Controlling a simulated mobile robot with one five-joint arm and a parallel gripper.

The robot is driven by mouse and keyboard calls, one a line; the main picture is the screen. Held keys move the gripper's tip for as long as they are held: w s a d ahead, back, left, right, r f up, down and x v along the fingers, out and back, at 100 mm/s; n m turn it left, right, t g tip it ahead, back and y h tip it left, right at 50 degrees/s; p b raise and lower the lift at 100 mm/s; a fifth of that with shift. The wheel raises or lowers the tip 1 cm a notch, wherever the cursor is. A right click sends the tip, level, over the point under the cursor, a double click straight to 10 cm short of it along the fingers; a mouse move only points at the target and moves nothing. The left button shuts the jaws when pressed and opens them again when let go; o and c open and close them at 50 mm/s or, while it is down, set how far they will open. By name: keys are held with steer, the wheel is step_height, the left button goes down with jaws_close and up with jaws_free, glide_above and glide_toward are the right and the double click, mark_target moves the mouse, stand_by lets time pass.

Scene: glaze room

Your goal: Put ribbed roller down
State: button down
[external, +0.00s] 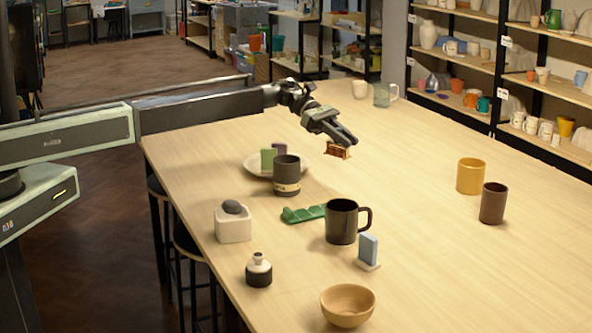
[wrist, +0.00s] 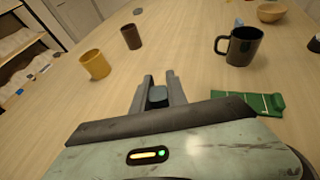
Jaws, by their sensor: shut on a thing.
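The ribbed roller (external: 338,151) is a small reddish-brown ribbed piece at the tip of my gripper (external: 346,141) in the external view. My gripper is shut on it and points down over the table (external: 420,230), beyond the plate and the dark mugs. I cannot tell whether the roller touches the table top or hangs just above it. In the wrist view my gripper (wrist: 160,78) shows its two grey fingers with a dark blue-grey piece between them. The roller's ribs are not visible there.
A yellow cup (external: 470,176) and brown cup (external: 493,203) stand right. The table between is clear.

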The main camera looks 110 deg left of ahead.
step_height(320, 180, down, 10)
steer(key=b, duration=0.8)
steer(key=shift+b, duration=0.4)
steer(key=shift+r, duration=0.3)
steer(key=shift+s+f+b, duration=0.15)
steer(key=shift+f+b, duration=0.35)
steer(key=shift+f, duration=0.1)
steer(key=c, duration=1.4)
jaws_free()
steer(key=shift+o, duration=0.4)
steer(key=shift+a+f, duration=0.1)
steer(key=shift+f, duration=0.05)
steer(key=shift+s+r+p, duration=0.2)
steer(key=shift+r+p, duration=0.95)
steer(key=p+v, duration=0.3)
steer(key=v, duration=0.8)
steer(key=shift+a+f+p, duration=0.15)
steer(key=shift+f+p, duration=0.05)
steer(key=shift+p, duration=0.15)
